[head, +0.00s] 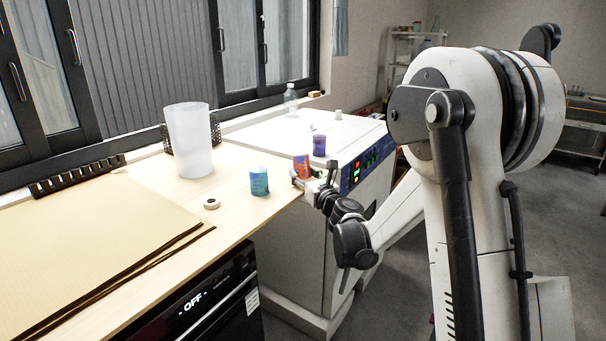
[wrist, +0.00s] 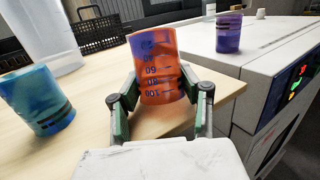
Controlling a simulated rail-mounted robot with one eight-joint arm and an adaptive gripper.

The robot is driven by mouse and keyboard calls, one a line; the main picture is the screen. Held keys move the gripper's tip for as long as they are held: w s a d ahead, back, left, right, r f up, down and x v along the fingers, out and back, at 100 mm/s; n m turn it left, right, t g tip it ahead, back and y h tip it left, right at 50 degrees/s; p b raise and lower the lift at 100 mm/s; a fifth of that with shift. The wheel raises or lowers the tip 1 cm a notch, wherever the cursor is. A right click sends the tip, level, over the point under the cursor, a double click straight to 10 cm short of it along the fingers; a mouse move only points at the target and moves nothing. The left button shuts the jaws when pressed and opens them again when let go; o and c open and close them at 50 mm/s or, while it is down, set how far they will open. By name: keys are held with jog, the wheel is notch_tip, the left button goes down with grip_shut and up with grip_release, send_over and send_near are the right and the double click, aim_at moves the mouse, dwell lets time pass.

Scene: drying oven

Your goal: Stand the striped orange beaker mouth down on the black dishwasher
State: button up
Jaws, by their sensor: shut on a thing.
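The orange beaker (head: 301,166) is between the fingers of my gripper (head: 306,181) at the right corner of the wooden counter. In the wrist view the beaker (wrist: 157,68) stands roughly upright in the picture, with dark marks and numbers on its side, 100 lowest. My gripper (wrist: 158,100) is shut on its sides. I cannot tell whether its base touches the counter or which end is its mouth. The black dishwasher (head: 215,300), its display reading OFF, is under the counter's front edge in the head view.
A teal beaker (head: 259,181) stands left of my gripper, with a small round item (head: 211,203) nearby. A tall translucent container (head: 188,140) stands behind. A purple beaker (head: 319,145) stands on the white oven (head: 342,138). Brown boards (head: 90,245) cover the counter's left part.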

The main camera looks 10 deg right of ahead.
jog(key=shift+f, duration=0.1)
jog(key=o, duration=1)
jog(key=v, duration=1.2)
